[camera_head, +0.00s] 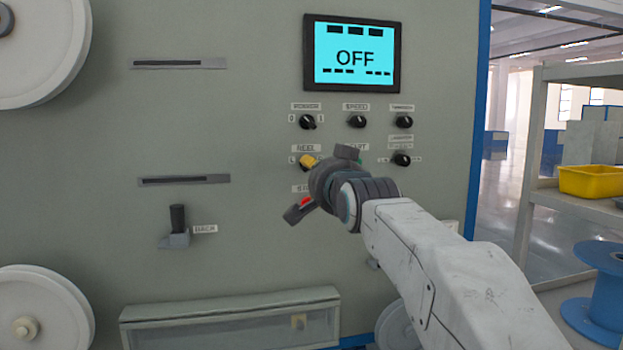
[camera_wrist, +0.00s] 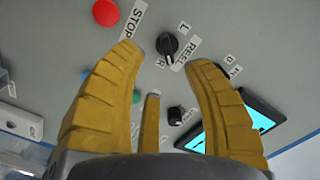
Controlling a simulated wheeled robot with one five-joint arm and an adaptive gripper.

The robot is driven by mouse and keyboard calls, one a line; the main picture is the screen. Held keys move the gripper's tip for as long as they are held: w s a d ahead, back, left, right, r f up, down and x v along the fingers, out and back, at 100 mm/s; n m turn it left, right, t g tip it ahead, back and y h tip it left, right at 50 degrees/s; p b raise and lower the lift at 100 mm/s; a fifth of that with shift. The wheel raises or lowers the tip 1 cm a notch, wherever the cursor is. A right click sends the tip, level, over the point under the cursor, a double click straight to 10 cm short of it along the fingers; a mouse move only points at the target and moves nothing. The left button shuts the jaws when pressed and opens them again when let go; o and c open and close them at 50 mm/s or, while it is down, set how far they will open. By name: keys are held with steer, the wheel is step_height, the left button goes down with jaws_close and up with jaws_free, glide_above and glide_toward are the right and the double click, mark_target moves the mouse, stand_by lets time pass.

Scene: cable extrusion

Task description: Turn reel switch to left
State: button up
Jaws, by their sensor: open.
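The reel switch (camera_wrist: 169,45) is a round black knob between an L and an R mark, beside its REEL label (camera_wrist: 186,53) in the wrist view. Which way its pointer faces is hard to tell. In the head view the REEL label (camera_head: 305,148) shows, but my gripper hides the knob. My gripper (camera_wrist: 166,56) has yellow fingers spread open, with the knob in the gap near their tips. Nothing is held, and I cannot tell whether a finger touches the knob. In the head view a yellow fingertip of my gripper (camera_head: 308,161) shows at the panel beside the L mark.
A red stop button (camera_wrist: 106,13) lies close to the left finger. Other black knobs, such as the speed knob (camera_head: 357,121), sit above on the panel. A screen (camera_head: 352,54) reads OFF. A shelf with a yellow bin (camera_head: 590,181) and a blue spool (camera_head: 603,296) stand right.

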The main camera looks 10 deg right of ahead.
steer(key=shift+w+r+p, duration=0.15)
steer(key=shift+w+p, duration=0.2)
steer(key=shift+w, duration=1.6)
steer(key=shift+w+r+p, duration=0.15)
steer(key=shift+w+p, duration=0.15)
steer(key=shift+w, duration=1.6)
steer(key=shift+o, duration=0.3)
jaws_close()
